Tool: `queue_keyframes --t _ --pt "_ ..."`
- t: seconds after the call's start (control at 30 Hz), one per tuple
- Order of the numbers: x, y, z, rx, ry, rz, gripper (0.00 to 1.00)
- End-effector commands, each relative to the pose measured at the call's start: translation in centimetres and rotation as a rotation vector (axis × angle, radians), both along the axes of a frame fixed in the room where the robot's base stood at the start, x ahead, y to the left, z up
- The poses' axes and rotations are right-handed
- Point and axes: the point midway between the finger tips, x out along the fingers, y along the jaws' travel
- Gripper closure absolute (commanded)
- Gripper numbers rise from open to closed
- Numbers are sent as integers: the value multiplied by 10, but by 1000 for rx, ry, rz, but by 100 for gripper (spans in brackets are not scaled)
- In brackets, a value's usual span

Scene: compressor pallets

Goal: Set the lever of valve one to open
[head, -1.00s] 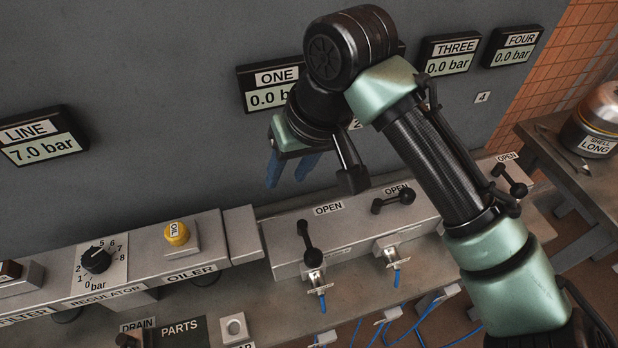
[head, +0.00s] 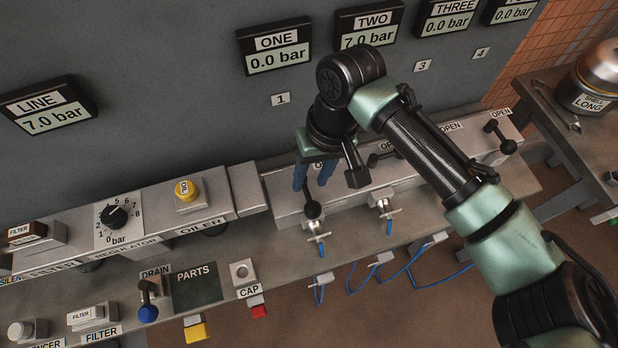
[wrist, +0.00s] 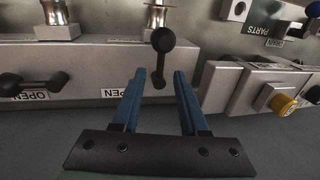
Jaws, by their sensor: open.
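The black lever of valve one (head: 312,209) is on the long grey manifold, left of the other valve levers. My gripper (head: 311,185) is over it, with blue fingers pointing down. In the wrist view, the lever's large round end (wrist: 163,40) lies just beyond the fingertips, and its thinner end runs down between the two open fingers (wrist: 160,74). I cannot tell whether either finger touches it. Valve one's OPEN label (wrist: 115,93) is beside the left finger in the wrist view. The gauge marked ONE (head: 275,46) reads 0.0 bar.
Valve two's lever (wrist: 35,82) lies sideways beside its OPEN label. Gauge TWO (head: 369,27) reads 7.0 bar; gauge LINE (head: 46,110) reads 7.0 bar. The yellow oiler knob (head: 186,190) and regulator (head: 114,216) stand left. Blue hoses hang below the valves.

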Motion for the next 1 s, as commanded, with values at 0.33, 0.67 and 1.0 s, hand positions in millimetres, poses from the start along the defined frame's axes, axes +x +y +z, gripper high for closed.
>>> queue_keyframes --t 0.33,0.67,1.0 --pt "-1 4 -22 0 0 0 56" --pt "-1 5 -21 0 -1 1 84" --pt "-1 5 -21 1 -1 1 100"
